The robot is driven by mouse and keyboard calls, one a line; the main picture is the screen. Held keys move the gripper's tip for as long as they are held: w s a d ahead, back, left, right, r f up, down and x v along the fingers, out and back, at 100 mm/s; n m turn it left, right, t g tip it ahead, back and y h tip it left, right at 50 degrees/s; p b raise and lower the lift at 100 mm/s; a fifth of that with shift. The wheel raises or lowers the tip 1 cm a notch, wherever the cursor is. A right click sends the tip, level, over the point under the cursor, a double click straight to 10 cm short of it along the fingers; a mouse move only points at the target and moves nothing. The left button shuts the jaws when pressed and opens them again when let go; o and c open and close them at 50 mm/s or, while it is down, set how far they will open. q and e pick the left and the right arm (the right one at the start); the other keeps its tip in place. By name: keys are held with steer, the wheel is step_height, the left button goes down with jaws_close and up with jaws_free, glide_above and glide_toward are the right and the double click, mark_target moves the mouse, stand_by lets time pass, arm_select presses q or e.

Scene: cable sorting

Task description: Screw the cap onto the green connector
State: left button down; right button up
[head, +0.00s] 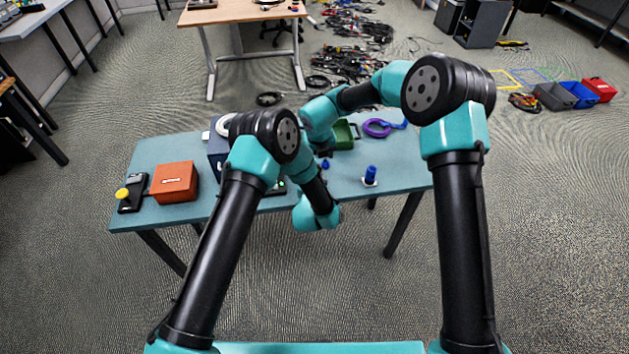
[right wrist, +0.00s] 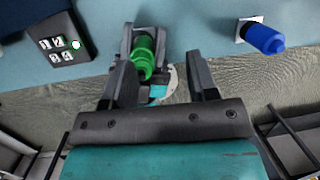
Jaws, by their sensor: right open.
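The green connector (right wrist: 145,52) shows in the right wrist view, with grey fingers of my left gripper (right wrist: 147,45) around it and a teal part of that arm beneath. My left gripper appears shut on it. My right gripper (right wrist: 160,65) is open, its two fingers on either side of the connector with a gap at the right. A blue cylindrical piece (right wrist: 265,38) is on a small white plate at the upper right; it also shows in the head view (head: 370,174). I cannot tell which piece is the cap. In the head view my arms hide both grippers and the connector.
The teal table (head: 400,172) holds an orange box (head: 174,182), a black device with a yellow button (head: 131,193), a green bin (head: 345,136) and a purple cable coil (head: 377,128). A black numbered box (right wrist: 62,42) lies left of the grippers. The table's right front is mostly clear.

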steer(key=w+a+r+n+t+y, duration=0.2)
steer(key=a+n+t+y, duration=0.15)
steer(key=n, duration=1.35)
steer(key=w+a+r+n+t+y, duration=0.1)
steer(key=w+a+n+t+y, duration=0.2)
steer(key=n, duration=1.4)
steer(key=s+d+n+g+h, duration=0.1)
steer(key=s+n+g+h, duration=0.1)
steer(key=n, duration=0.9)
steer(key=s+d+n+g+h, duration=0.1)
steer(key=s+d+n+g, duration=0.1)
steer(key=n, duration=0.9)
steer(key=s+d+n+g+h, duration=0.1)
steer(key=s+n+g+h, duration=0.1)
steer(key=n, duration=0.9)
steer(key=shift+s+d+r+g+h, duration=0.2)
steer(key=shift+s+g, duration=0.1)
steer(key=shift+g, duration=0.4)
steer(key=shift+s+d+r+g+h, duration=0.15)
steer(key=shift+s+g, duration=0.15)
steer(key=shift+g, duration=0.35)
steer(key=shift+f, duration=0.1)
